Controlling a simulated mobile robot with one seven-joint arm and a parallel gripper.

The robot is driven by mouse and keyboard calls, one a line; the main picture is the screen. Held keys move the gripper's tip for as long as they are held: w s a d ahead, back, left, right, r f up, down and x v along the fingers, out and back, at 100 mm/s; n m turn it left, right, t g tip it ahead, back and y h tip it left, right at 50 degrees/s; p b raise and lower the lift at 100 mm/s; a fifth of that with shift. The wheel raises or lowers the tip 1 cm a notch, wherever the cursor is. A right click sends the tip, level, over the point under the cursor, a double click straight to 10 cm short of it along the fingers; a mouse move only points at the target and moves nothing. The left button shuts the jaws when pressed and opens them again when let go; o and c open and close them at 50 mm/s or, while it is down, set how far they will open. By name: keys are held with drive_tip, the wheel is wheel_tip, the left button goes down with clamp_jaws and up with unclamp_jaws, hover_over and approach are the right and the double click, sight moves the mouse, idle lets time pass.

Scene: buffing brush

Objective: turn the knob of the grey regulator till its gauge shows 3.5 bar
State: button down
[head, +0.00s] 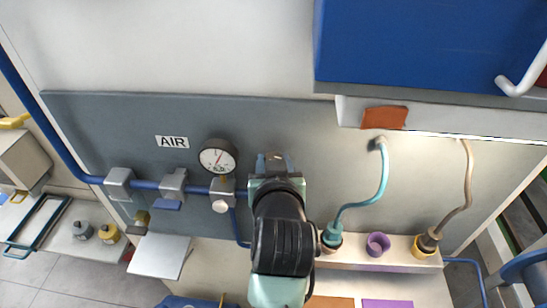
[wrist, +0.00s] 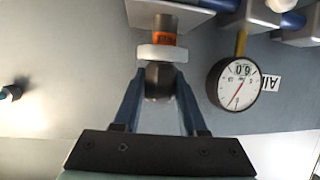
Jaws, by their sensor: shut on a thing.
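In the wrist view, which shows the scene upside down, my gripper (wrist: 160,76) has its two blue fingers closed on the sides of a dark grey knob (wrist: 158,84). A pale ring and an orange band lie between this knob and a grey regulator body (wrist: 170,14). The round gauge (wrist: 234,86) with a white dial and red needle is beside it; it also shows in the head view (head: 217,157), where the needle leans up and right. Its scale is too small to read surely. In the head view my arm hides the knob and most of the regulator.
A blue pipe (head: 145,184) links several grey blocks on the wall panel, below an AIR label (head: 172,142). Hoses (head: 384,170) stand in cups at the right. A blue cabinet (head: 420,45) overhangs the upper right. A pale plate (head: 158,256) lies at the lower left.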

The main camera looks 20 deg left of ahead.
drive_tip(key=m+t+h, duration=0.1)
drive_tip(key=m+h, duration=0.3)
drive_tip(key=h, duration=0.1)
drive_tip(key=shift+a, duration=0.15)
drive_tip(key=m+h+b, duration=0.3)
drive_tip(key=m+h, duration=0.1)
drive_tip(key=shift+h, duration=0.4)
drive_tip(key=shift+m+g, duration=0.4)
drive_tip(key=shift+c, duration=2.2)
unclamp_jaws()
drive_tip(key=shift+s, duration=0.1)
drive_tip(key=b+v, duration=0.4)
drive_tip(key=v, duration=0.8)
drive_tip(key=shift+s+a+b, duration=0.15)
drive_tip(key=shift+s+b, duration=0.2)
